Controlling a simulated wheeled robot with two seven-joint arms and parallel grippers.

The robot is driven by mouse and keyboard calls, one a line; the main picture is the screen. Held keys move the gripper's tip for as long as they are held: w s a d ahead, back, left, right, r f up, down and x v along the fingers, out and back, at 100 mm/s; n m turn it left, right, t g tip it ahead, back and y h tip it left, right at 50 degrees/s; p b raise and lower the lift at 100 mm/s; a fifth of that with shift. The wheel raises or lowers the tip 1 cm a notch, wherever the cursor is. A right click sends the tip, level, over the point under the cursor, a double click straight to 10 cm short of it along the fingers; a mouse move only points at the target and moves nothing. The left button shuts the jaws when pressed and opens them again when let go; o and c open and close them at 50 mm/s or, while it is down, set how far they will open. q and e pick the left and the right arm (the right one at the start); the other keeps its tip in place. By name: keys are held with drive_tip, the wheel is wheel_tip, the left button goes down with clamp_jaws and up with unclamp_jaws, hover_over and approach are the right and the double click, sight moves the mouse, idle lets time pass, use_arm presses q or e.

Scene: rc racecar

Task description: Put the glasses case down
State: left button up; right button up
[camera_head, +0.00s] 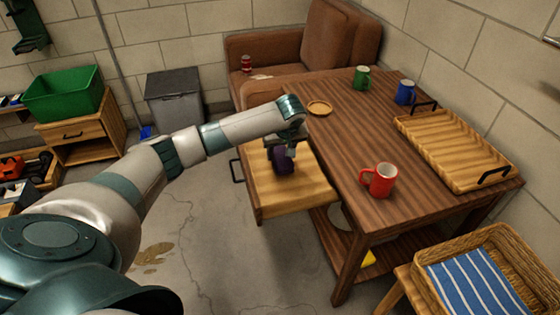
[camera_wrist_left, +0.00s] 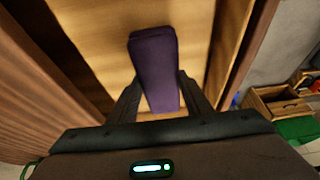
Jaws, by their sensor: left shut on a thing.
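The glasses case is a dark purple, long block; it shows in the head view (camera_head: 283,160) and large in the left wrist view (camera_wrist_left: 155,62). My left gripper (camera_head: 284,150) is shut on its near end, and in the left wrist view the two dark fingers (camera_wrist_left: 158,95) stand on either side of it. The case is over the open wooden drawer (camera_head: 285,198) of the table. I cannot tell whether the case touches the drawer floor. Part of the case is hidden by the gripper in the head view. My right gripper is not in view.
The brown table (camera_head: 345,125) holds a red mug (camera_head: 381,180), a green mug (camera_head: 361,77), a blue mug (camera_head: 404,92), a small round coaster (camera_head: 319,108) and a wooden tray (camera_head: 405,124). A wicker basket (camera_head: 510,238) stands at the lower right. The drawer looks otherwise empty.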

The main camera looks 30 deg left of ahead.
use_arm(q)
wheel_tip(320, 180, down, 3)
drive_tip(key=shift+f+b, duration=0.1)
drive_tip(key=shift+b, duration=0.2)
drive_tip(key=shift+f, duration=0.4)
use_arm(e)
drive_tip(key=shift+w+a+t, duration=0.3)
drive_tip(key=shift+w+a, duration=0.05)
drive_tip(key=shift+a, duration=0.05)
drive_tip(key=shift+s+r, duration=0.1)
use_arm(q)
drive_tip(key=o, duration=1.1)
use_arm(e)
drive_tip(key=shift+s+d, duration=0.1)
